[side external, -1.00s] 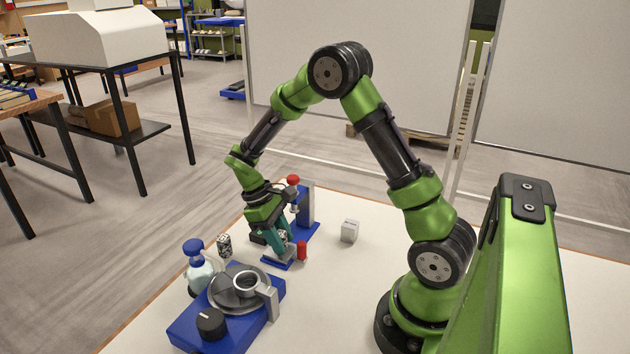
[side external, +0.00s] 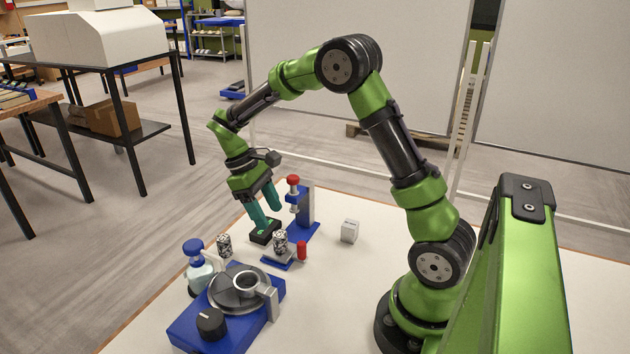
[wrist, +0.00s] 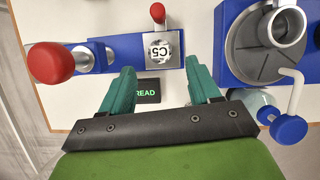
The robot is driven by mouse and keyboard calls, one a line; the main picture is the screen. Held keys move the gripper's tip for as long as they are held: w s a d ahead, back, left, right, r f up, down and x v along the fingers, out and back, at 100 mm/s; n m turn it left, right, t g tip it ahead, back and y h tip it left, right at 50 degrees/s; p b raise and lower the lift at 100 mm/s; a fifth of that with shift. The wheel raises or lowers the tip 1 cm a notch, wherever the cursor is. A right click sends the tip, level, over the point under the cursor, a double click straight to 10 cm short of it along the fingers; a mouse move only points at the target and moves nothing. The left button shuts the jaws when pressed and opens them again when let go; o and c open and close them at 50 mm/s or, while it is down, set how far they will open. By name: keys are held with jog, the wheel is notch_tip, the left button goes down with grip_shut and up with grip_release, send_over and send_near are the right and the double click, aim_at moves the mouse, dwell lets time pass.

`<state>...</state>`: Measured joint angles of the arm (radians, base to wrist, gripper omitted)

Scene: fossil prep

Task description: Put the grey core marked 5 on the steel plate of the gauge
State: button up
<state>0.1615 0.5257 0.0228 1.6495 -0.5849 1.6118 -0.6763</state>
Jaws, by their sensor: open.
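The speckled grey core (side external: 281,241) stands upright on the steel plate (side external: 270,254) at the near end of the blue gauge (side external: 302,222). In the wrist view the mark on the core's top (wrist: 161,51) reads like C5. My gripper (side external: 267,217) is open and empty, raised above and behind the core in the side view. In the wrist view its two fingers (wrist: 159,72) are apart, with the core beyond their tips and between them. The fingers do not touch the core.
A black READ display (wrist: 147,91) lies beside the gauge. Another speckled core (side external: 224,245), a blue-capped bottle (side external: 197,266) and a blue machine (side external: 214,322) are in front left. A pale cube (side external: 349,231) stands right, with free table around it.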

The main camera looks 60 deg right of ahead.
jog(key=s+a+r+m+t, duration=0.1)
jog(key=s+a+r+t, duration=0.2)
jog(key=r, duration=0.3)
jog(key=s+a+r+m+t, duration=0.1)
jog(key=s+a+r+t, duration=0.2)
jog(key=r, duration=0.3)
jog(key=s+a+r+m+t+y, duration=0.2)
jog(key=s+a+m+t, duration=0.1)
jog(key=s, duration=0.4)
jog(key=a+t, duration=0.1)
jog(key=t, duration=0.1)
jog(key=shift+s+a+t, duration=0.25)
jog(key=shift+t, duration=0.05)
